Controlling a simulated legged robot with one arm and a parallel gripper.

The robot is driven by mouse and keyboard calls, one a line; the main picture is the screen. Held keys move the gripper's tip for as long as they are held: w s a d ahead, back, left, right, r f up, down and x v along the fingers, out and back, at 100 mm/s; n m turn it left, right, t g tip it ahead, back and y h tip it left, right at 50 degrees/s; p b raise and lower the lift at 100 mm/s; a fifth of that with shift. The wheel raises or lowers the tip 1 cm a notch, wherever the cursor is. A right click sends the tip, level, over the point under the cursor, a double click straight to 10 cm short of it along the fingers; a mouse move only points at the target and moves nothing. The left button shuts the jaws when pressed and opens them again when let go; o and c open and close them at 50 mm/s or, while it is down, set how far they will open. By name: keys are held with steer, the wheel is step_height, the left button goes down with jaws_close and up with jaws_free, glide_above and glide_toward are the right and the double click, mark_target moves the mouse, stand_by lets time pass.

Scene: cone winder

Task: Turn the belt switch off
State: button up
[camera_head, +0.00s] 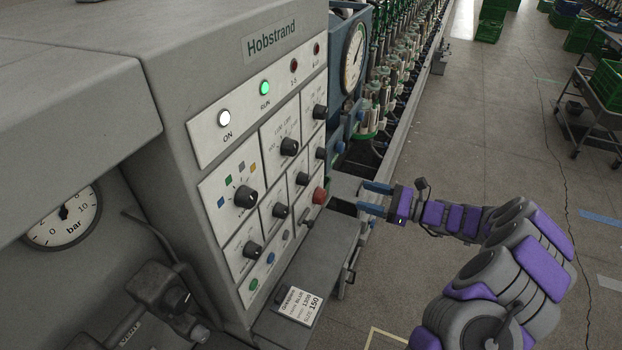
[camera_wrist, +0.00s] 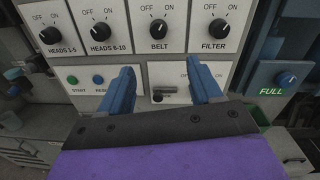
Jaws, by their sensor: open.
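The belt switch is a black rotary knob (camera_wrist: 158,28) labelled BELT, with OFF at its upper left and ON at its upper right. My gripper (camera_wrist: 163,76) has two blue fingers, apart and empty, facing the panel below the BELT and FILTER knobs. In the head view my gripper (camera_head: 368,198) reaches toward the panel from the right. The knob stands clear above the fingers in the wrist view.
Similar knobs flank it: HEADS 6-10 (camera_wrist: 101,31) and FILTER (camera_wrist: 218,28). A small lever switch (camera_wrist: 160,97) shows between my fingers. A red button (camera_head: 320,196) sits near the panel's right edge. A grey ledge (camera_head: 335,245) juts out below.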

mark_target(309, 181)
steer(key=x, duration=1.7)
steer(key=shift+p, duration=0.3)
steer(key=shift+d, duration=0.1)
steer(key=c, duration=1)
